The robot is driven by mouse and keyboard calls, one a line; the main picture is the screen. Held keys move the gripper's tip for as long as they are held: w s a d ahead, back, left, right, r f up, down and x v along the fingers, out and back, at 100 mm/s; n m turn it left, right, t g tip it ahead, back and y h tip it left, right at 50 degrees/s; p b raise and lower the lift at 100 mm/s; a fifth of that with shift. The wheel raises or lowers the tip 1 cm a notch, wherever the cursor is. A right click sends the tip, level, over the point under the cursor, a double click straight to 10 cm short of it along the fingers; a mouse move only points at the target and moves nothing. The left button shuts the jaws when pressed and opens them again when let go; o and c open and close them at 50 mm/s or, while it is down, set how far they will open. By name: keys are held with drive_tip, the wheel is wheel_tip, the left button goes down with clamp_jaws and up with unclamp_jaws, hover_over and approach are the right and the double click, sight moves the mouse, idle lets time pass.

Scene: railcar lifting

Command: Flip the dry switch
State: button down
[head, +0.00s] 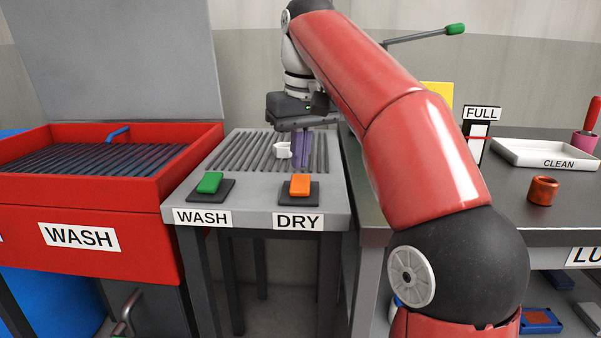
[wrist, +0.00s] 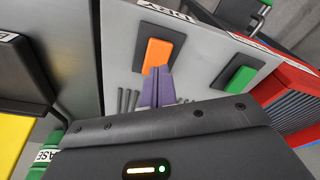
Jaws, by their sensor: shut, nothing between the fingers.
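The dry switch is an orange rocker (head: 300,184) on a dark plate, above the DRY label (head: 298,222) on the grey stand's front. In the wrist view the orange rocker (wrist: 159,55) lies just beyond my fingertips. My gripper (head: 301,165) points down over the ribbed grey top, just behind the orange switch in the head view. Its purple fingers (wrist: 156,85) are together and empty. In the wrist view the fingertips overlap the rocker's lower edge; I cannot tell whether they touch it.
A green WASH switch (head: 209,182) sits left of the orange one. A white piece (head: 282,150) shows beside my fingers. The red wash basin (head: 75,190) stands to the left. A dark table with a white CLEAN tray (head: 545,153) and a copper-coloured ring (head: 542,190) stands right.

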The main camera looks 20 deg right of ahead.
sight(300, 187)
drive_tip(key=shift+r, duration=1.85)
drive_tip(key=s+f+m+t, duration=0.1)
drive_tip(key=s+f+t, duration=0.1)
drive_tip(key=s+f, duration=0.8)
drive_tip(key=s+d+f+m+t, duration=0.1)
drive_tip(key=s+f, duration=1)
drive_tip(key=f, duration=0.6)
drive_tip(key=shift+s+f+t, duration=0.25)
drive_tip(key=shift+f+t, duration=0.05)
drive_tip(key=shift+t, duration=0.1)
drive_tip(key=shift+d, duration=0.1)
